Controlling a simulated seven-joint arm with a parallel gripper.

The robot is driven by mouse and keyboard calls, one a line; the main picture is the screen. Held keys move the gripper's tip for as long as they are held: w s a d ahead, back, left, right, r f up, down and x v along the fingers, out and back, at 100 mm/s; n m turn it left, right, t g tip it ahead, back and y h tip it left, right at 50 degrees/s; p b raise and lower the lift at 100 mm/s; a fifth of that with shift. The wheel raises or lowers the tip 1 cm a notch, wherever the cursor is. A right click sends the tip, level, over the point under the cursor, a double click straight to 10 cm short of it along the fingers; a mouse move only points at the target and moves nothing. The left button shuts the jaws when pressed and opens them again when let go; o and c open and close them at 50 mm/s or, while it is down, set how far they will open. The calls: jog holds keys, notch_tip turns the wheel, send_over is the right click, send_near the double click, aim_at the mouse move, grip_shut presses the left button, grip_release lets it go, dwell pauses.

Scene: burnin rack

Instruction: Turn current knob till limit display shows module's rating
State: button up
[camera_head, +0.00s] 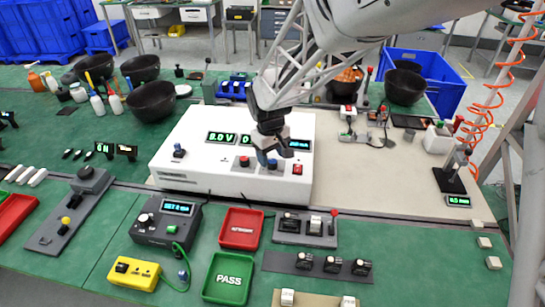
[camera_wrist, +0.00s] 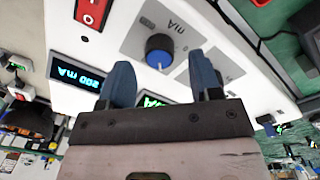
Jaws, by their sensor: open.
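The white power supply (camera_head: 215,180) stands on the bench with a front panel of displays and controls. The blue-capped current knob (camera_wrist: 160,50), marked mA, sits on its panel; in the head view my gripper partly covers that area. My gripper (camera_head: 275,154) is over the right part of the panel. In the wrist view its two blue fingers (camera_wrist: 163,75) are apart, with the knob beyond the gap between their tips and nothing held. The limit display (camera_wrist: 76,74) appears upside down and seems to read 200 mA. I cannot make out a module's rating.
Another knob (camera_head: 179,151) is at the panel's left. Red (camera_head: 241,229) and green PASS (camera_head: 228,279) trays lie in front.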

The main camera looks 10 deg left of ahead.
aim_at(271, 161)
jog(key=shift+s+a+r, duration=0.1)
jog(key=shift+r, duration=2.85)
jog(key=shift+s+d+r, duration=0.1)
jog(key=shift+d+r, duration=0.15)
jog(key=shift+d, duration=0.15)
jog(key=s+d+r+m+t, duration=0.1)
jog(key=s+d+r+m, duration=0.3)
jog(key=s+d, duration=0.7)
jog(key=s+d+r+m+t, duration=0.1)
jog(key=s+d+r+m, duration=0.3)
jog(key=s+d, duration=0.6)
jog(key=s+d+m, duration=0.1)
jog(key=s+d, duration=0.6)
jog(key=shift+r, duration=0.15)
